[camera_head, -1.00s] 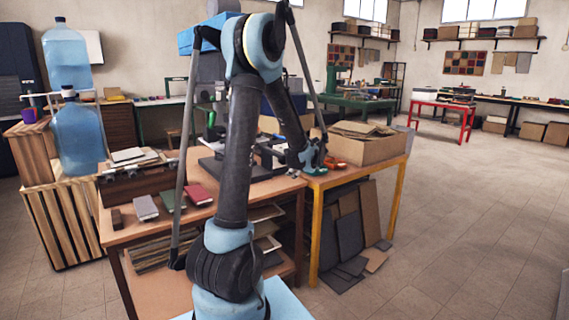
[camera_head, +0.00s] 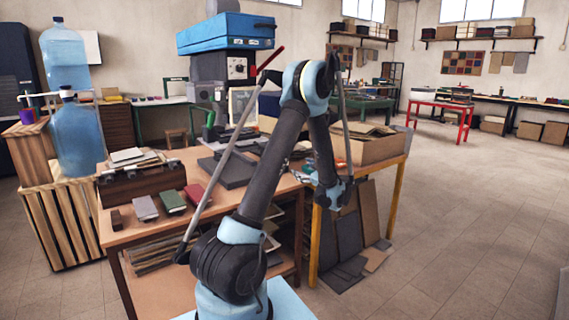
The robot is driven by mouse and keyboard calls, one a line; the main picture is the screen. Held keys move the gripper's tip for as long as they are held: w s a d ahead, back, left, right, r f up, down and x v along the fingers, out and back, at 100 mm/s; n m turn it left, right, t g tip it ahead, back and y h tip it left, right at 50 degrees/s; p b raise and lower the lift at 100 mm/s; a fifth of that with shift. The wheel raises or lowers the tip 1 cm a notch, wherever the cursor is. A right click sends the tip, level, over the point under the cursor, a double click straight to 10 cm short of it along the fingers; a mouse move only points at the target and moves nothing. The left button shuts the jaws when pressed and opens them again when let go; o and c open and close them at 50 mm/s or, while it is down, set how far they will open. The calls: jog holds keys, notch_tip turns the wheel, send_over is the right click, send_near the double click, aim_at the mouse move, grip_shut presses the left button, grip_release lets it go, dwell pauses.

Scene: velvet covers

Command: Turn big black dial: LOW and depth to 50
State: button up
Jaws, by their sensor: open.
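A machine with a blue lid (camera_head: 226,36) stands at the back of the wooden workbench. Its light front panel (camera_head: 238,68) carries small dark knobs, too small to read; I cannot make out which is the big black dial, its marks or its setting. My arm rises in front of the bench, bends at a high elbow right of the panel and comes down to a dark wrist at the bench's right end. My gripper cannot be made out beyond the wrist. The wrist is well apart from the panel, to its right and lower.
Books, a green one (camera_head: 171,202) among them, lie on the workbench (camera_head: 222,212) at left. An open cardboard box (camera_head: 368,148) stands on the yellow-legged table at right. Blue water bottles (camera_head: 78,138) stand far left. The floor (camera_head: 470,230) at right is clear.

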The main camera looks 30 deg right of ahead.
jog(key=w, duration=0.5)
jog(key=w+a, duration=0.1)
jog(key=w, duration=0.9)
jog(key=shift+a, duration=0.15)
jog(key=c, duration=1.1)
